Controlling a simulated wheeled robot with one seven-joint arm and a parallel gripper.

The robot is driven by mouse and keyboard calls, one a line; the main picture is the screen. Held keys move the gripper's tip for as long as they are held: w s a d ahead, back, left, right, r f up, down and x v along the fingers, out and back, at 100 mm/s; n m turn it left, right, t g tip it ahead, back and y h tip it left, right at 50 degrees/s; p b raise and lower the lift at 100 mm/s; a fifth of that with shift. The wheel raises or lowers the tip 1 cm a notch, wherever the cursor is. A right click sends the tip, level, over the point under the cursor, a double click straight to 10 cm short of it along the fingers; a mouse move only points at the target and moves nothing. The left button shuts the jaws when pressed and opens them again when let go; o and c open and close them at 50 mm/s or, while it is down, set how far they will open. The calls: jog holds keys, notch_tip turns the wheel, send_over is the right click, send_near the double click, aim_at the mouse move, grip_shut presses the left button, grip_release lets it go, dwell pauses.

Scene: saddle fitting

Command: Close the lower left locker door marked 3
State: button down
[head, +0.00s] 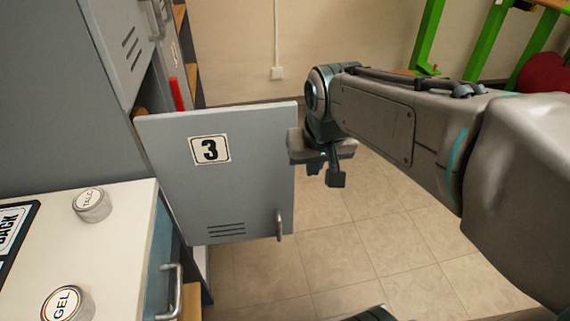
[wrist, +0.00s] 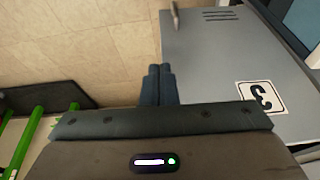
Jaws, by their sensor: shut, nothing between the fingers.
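The grey locker door marked 3 (head: 235,180) stands open, swung out from the locker on the left. Its number label faces the head camera, with vent slots and a small handle (head: 279,225) near the lower right corner. My gripper (head: 335,180) is shut and empty, just right of the door's free edge and pointing down. In the wrist view the shut fingers (wrist: 158,84) are beside the edge of the door (wrist: 230,60). A small gap seems to lie between them; I cannot tell whether they touch.
A white counter (head: 110,240) with a TALC tin (head: 92,205) and a GEL tin (head: 68,303) is at lower left. An upper locker door (head: 120,45) hangs above. Green racks (head: 485,40) stand at back right. Tiled floor (head: 370,245) beyond the door is clear.

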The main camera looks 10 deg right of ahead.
jog(key=w+f+b, duration=1.3)
jog(key=f+b, duration=0.1)
jog(key=f, duration=0.3)
jog(key=shift+w+d+f+t+b, duration=0.15)
jog(key=shift+w+f+t+b, duration=0.15)
jog(key=shift+f+t+b, duration=0.1)
jog(key=shift+r, duration=0.1)
